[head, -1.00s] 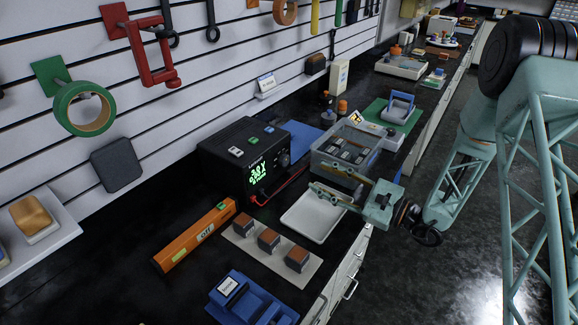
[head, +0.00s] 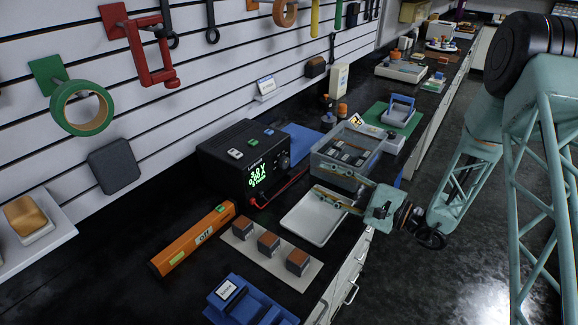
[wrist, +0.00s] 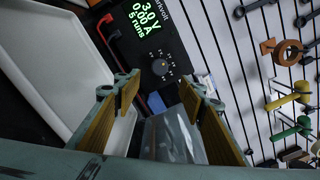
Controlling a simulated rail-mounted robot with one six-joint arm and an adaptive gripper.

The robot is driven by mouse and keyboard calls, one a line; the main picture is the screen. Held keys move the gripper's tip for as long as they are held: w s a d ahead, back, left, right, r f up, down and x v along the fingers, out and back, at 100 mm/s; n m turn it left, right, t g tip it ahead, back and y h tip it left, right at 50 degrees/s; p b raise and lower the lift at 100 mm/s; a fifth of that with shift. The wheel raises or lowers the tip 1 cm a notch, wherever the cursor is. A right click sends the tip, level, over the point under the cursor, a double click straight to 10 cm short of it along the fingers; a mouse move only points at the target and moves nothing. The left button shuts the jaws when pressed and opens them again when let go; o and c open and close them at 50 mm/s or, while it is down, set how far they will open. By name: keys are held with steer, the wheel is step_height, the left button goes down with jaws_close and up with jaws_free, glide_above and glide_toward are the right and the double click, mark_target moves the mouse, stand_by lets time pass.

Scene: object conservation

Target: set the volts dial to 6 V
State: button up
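The black power supply (head: 243,160) stands on the dark bench against the slatted wall. Its green display (wrist: 146,18) reads 3.0 V in the wrist view, with a current line and "5 runs" below. The round black volts dial (wrist: 160,67) is on the same front face, with small marks around it; it also shows in the head view (head: 284,160). My gripper (wrist: 158,88) is open and empty, its yellow-padded fingers spread toward the panel. The dial lies beyond the fingertips, between them and apart from them. In the head view my gripper (head: 316,194) hangs over the white tray.
A white tray (head: 303,228) lies under my gripper. A clear bin (head: 328,174) with several dark items stands just behind it. Red leads (head: 293,183) hang at the supply's front. An orange level (head: 190,240), dark blocks on a board and a blue holder (head: 250,302) lie nearer.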

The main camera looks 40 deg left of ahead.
mark_target(286, 164)
steer(key=shift+s+a+b, duration=0.15)
steer(key=shift+a+b, duration=0.2)
steer(key=shift+a, duration=3.1)
steer(key=shift+s+a+b, duration=0.1)
steer(key=shift+a+b, duration=0.25)
steer(key=shift+a, duration=3.1)
steer(key=c, duration=0.9)
